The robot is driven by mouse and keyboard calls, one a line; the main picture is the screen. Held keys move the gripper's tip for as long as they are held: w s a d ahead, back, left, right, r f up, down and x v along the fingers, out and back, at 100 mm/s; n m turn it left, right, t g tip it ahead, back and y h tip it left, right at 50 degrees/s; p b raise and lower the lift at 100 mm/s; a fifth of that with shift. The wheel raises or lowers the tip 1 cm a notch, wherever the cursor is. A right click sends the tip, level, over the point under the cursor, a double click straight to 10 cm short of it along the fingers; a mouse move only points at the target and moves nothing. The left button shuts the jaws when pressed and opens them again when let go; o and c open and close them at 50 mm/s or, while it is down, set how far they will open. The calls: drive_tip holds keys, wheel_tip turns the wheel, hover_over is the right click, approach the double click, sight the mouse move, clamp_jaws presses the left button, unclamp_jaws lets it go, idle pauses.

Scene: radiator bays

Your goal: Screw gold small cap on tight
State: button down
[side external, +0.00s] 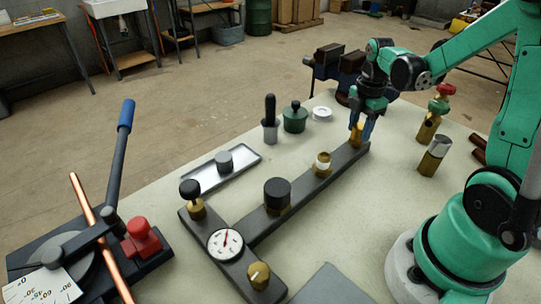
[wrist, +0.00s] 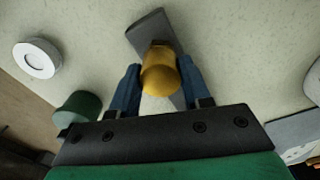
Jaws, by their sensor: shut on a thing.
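The gold small cap (wrist: 160,76) sits between the two blue fingers of my gripper (wrist: 160,88) in the wrist view. In the side view, my gripper (side external: 361,130) points down at the far end of the dark grey bar (side external: 347,157), shut on the gold cap (side external: 357,131). The cap is at the bar's end, and its lower edge and any thread under it are hidden, so I cannot tell how it is seated. The bar's end also shows beyond the cap in the wrist view (wrist: 150,24).
The bar also carries a white-collared brass fitting (side external: 322,165), a black cap (side external: 277,194), a black knob (side external: 190,190), a gauge (side external: 225,242) and a brass knob (side external: 259,275). A green pot (side external: 295,118) and white disc (side external: 322,113) stand behind. Brass valves (side external: 434,157) stand right.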

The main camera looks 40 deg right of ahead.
drive_tip(key=m, duration=1.2)
drive_tip(key=shift+m, duration=0.4)
drive_tip(key=m, duration=1.2)
drive_tip(key=c, duration=0.6)
unclamp_jaws()
drive_tip(key=shift+r, duration=3.45)
